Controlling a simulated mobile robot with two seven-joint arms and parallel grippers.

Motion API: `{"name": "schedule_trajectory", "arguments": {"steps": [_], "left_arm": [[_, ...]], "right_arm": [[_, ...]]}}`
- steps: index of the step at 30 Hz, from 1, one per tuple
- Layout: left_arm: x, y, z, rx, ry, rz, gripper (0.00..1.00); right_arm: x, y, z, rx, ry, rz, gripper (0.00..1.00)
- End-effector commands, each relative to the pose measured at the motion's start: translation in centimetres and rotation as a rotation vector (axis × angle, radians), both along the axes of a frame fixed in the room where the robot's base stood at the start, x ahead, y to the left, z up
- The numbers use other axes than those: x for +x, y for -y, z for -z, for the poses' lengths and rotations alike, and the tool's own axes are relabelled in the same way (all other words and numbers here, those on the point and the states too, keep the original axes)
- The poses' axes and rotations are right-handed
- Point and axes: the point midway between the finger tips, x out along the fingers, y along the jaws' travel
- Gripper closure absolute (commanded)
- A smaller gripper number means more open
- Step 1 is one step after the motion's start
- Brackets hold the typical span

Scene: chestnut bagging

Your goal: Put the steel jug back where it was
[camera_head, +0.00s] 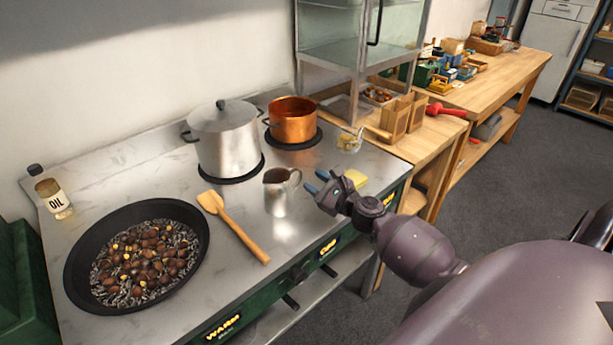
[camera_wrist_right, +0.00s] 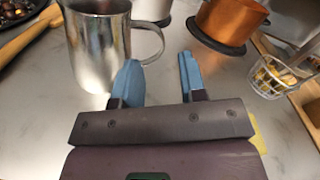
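The steel jug (camera_head: 278,196) stands upright on the steel cooktop, between the wooden spatula and my right gripper, its handle towards the gripper. My right gripper (camera_head: 317,182) is open, with blue fingertips just to the right of the jug. In the right wrist view the jug (camera_wrist_right: 97,50) is at upper left, and its handle is close to the left fingertip; I cannot tell whether they touch. Nothing is between the fingers of the gripper (camera_wrist_right: 158,78). My left gripper is not in view.
A wide black pan (camera_head: 201,222) of chestnuts and a wooden spatula (camera_head: 236,226) lie left of the jug. A steel pot (camera_head: 225,140), a copper pot (camera_head: 293,122) and a small wire basket (camera_head: 349,141) stand behind. A yellow sponge-like block (camera_head: 356,178) lies by the gripper.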

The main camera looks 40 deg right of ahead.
Motion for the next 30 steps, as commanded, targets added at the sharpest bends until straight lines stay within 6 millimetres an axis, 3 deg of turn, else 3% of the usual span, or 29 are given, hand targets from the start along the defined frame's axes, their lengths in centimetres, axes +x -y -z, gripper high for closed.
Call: {"name": "schedule_trajectory", "arguments": {"steps": [6,12,30], "left_arm": [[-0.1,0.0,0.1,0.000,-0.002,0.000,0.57],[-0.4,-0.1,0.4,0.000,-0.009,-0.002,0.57],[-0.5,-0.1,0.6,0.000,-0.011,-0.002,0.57]], "right_arm": [[-3.9,0.5,0.1,0.000,-0.002,0.001,0.62],[-6.3,0.8,0.1,0.002,0.000,0.000,0.62],[-7.2,0.9,0.0,0.000,0.000,0.000,0.62]]}}
